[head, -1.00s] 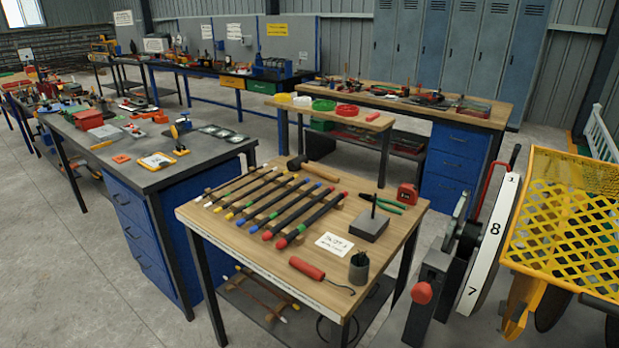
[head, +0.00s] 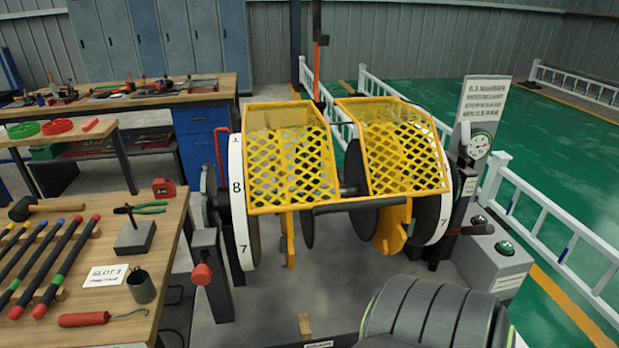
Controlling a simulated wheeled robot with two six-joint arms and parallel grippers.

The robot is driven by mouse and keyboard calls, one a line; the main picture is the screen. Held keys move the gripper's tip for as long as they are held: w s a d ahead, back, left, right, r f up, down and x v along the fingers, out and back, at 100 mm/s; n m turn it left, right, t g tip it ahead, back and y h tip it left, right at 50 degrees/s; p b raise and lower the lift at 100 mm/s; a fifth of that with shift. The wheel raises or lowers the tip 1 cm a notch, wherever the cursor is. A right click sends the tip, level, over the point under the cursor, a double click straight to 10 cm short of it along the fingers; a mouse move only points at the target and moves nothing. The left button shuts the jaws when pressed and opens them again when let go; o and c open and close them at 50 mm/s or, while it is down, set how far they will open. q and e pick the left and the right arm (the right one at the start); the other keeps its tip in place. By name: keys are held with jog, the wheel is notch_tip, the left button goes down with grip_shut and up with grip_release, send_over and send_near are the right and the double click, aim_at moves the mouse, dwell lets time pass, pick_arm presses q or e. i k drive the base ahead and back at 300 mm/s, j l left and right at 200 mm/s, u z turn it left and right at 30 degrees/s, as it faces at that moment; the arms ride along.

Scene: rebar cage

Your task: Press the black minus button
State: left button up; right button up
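A grey control box (head: 492,262) stands on the floor at the right, beside the yellow-guarded machine. A green round button (head: 505,248) sits on its sloped top. Behind it is a smaller dark round button (head: 479,219); no minus sign can be read on it at this size. Neither of my grippers is in view, so nothing of mine is seen near the buttons.
The machine has yellow mesh guards (head: 290,165), numbered white wheels and a dial gauge (head: 480,145). A wooden table (head: 170,240) with rods and tools is at the left. A white railing (head: 550,215) runs right of the box. A dark ribbed shape (head: 430,318) fills the bottom centre.

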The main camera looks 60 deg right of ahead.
aim_at(478, 219)
jog(key=z, duration=2)
jog(key=i+l, duration=0.15)
jog(key=l, duration=0.2)
jog(key=i+l+u, duration=0.1)
jog(key=l, duration=0.2)
jog(key=i+l, duration=0.2)
jog(key=l, duration=0.15)
jog(key=i+l, duration=0.15)
jog(key=l, duration=0.2)
jog(key=i+l+u, duration=0.1)
jog(key=l, duration=0.25)
jog(key=i, duration=0.05)
